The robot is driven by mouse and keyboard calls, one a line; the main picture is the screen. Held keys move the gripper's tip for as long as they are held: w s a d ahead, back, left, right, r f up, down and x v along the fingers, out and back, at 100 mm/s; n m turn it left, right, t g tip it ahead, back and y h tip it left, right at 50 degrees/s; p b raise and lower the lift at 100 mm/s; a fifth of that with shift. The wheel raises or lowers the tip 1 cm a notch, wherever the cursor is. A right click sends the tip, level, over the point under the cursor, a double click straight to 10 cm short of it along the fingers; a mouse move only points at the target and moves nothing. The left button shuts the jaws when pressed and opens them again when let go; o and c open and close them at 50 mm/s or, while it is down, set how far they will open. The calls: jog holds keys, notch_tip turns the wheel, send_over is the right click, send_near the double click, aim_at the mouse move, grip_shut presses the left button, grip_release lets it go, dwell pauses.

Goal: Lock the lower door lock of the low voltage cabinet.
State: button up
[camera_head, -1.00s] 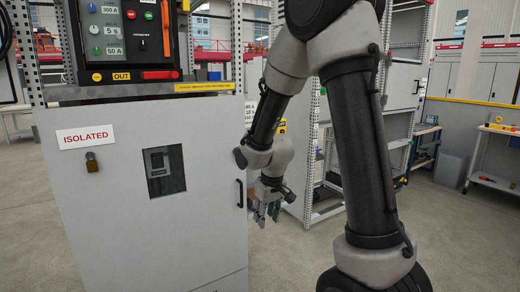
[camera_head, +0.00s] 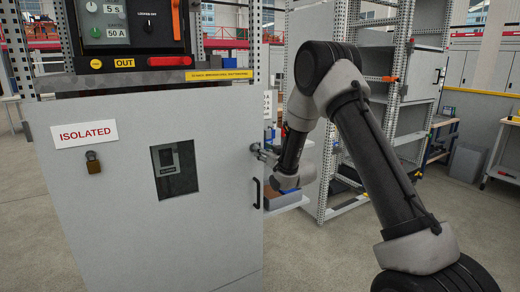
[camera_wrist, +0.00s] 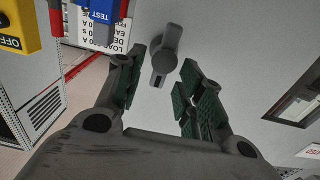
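In the wrist view, a dark grey lock knob (camera_wrist: 166,55) with a narrow grip sits on the grey door panel. My gripper (camera_wrist: 160,88) is open, its two green-padded fingers on either side of the space just below the knob. No contact with the knob shows.
A control panel with a red bar (camera_head: 168,61) is above. Open metal shelving (camera_head: 400,110) stands at the right behind my arm. Floor in front is clear.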

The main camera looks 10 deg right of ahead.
jog(key=x, duration=0.4)
jog(key=shift+a, duration=0.1)
grip_shut()
